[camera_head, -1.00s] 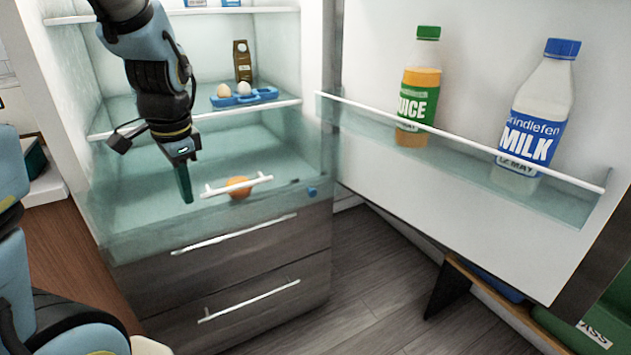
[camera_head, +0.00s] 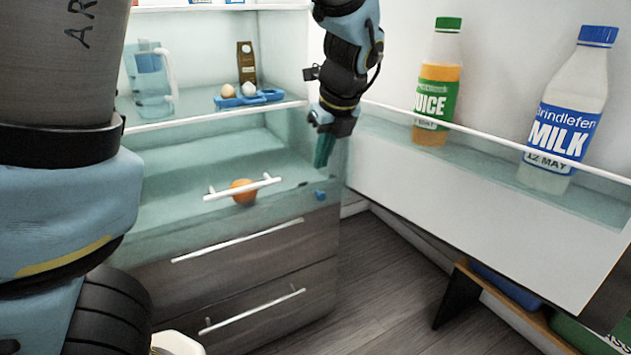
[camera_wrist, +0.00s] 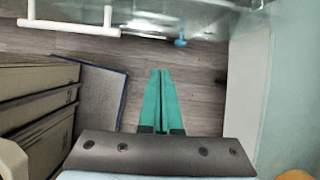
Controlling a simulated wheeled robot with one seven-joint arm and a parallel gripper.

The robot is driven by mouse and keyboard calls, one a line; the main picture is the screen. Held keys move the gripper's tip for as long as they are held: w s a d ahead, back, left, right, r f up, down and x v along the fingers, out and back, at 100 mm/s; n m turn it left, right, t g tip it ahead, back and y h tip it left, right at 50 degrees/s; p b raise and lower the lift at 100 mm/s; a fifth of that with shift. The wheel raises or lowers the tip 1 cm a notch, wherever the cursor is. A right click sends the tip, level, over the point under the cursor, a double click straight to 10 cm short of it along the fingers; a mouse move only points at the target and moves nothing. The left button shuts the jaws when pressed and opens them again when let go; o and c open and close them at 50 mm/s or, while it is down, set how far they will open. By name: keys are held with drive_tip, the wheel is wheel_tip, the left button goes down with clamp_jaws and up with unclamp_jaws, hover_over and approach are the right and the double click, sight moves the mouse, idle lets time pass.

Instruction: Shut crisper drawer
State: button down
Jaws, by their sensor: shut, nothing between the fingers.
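The crisper drawer (camera_head: 200,222) is a clear, greenish bin with a white bar handle (camera_head: 243,187), low in the fridge above two grey drawers. An orange round item shows through its front behind the handle. How far the drawer stands out is hard to tell through the clear walls. In the wrist view its handle (camera_wrist: 70,27) is at the upper left. My gripper (camera_head: 322,163) points down near the right end of the drawer, to the right of the handle. Its teal fingers (camera_wrist: 158,75) are together and empty. I cannot tell whether they touch the drawer.
The open fridge door (camera_head: 470,215) on the right holds a juice bottle (camera_head: 436,95) and a milk bottle (camera_head: 565,115). A blue egg tray (camera_head: 250,97) and a clear jug (camera_head: 150,80) stand on the shelf above. Wood floor (camera_head: 375,280) is clear below.

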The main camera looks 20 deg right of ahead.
sight(309, 179)
drive_tip(key=shift+m, duration=0.3)
drive_tip(key=x, duration=0.3)
drive_tip(key=w+x, duration=0.1)
drive_tip(key=x, duration=0.3)
drive_tip(key=w+x, duration=0.1)
drive_tip(key=x, duration=0.2)
drive_tip(key=shift+w+d+r, duration=0.1)
drive_tip(key=shift+d, duration=0.1)
drive_tip(key=shift+w, duration=0.8)
